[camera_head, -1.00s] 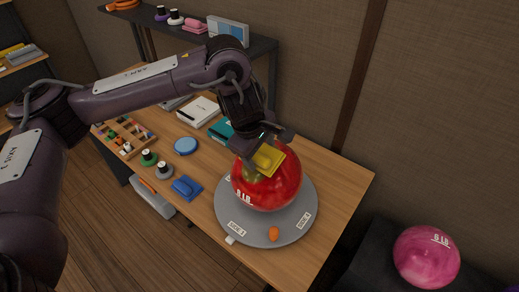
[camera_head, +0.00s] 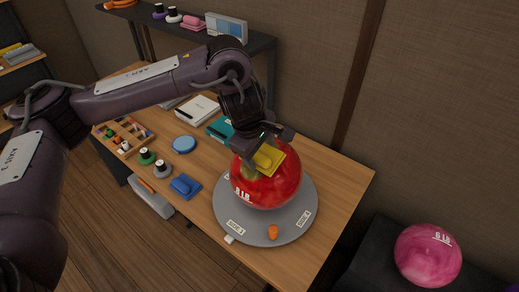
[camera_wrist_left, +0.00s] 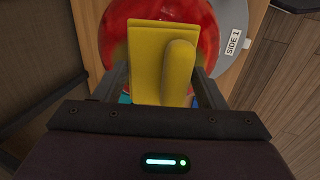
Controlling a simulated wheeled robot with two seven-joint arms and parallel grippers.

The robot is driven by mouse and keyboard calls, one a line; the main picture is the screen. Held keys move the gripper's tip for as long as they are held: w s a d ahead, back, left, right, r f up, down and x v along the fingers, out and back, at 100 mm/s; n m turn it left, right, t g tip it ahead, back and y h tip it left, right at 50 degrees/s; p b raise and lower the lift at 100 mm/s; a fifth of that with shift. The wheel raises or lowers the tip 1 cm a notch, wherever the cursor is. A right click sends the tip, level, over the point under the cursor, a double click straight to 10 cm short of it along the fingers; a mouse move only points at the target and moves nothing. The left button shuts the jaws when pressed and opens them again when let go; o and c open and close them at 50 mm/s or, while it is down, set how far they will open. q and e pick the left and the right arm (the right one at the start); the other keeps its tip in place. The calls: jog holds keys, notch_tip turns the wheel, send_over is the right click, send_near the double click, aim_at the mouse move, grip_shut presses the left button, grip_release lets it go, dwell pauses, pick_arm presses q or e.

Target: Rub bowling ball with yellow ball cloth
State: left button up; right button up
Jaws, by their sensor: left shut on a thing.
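A red bowling ball (camera_head: 272,188) marked "8 LB" or similar rests on a round grey turntable (camera_head: 262,229) with "SIDE" labels. My left gripper (camera_head: 262,150) is shut on the yellow ball cloth (camera_head: 268,158) at the upper side of the ball. The cloth is a flat yellow pad with a raised grip; in the left wrist view the cloth (camera_wrist_left: 147,62) lies between the fingers (camera_wrist_left: 162,85), in front of the red ball (camera_wrist_left: 116,35). It appears against the ball, but exact contact is hard to tell. My right gripper is not in view.
A teal box (camera_head: 220,129) stands behind. An orange object (camera_head: 273,232) is on the turntable's front. A pink ball (camera_head: 428,255) sits at right.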

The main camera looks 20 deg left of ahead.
pick_arm(q)
jog(key=shift+f, duration=0.35)
jog(key=shift+r, duration=0.1)
jog(key=shift+w+a, duration=0.1)
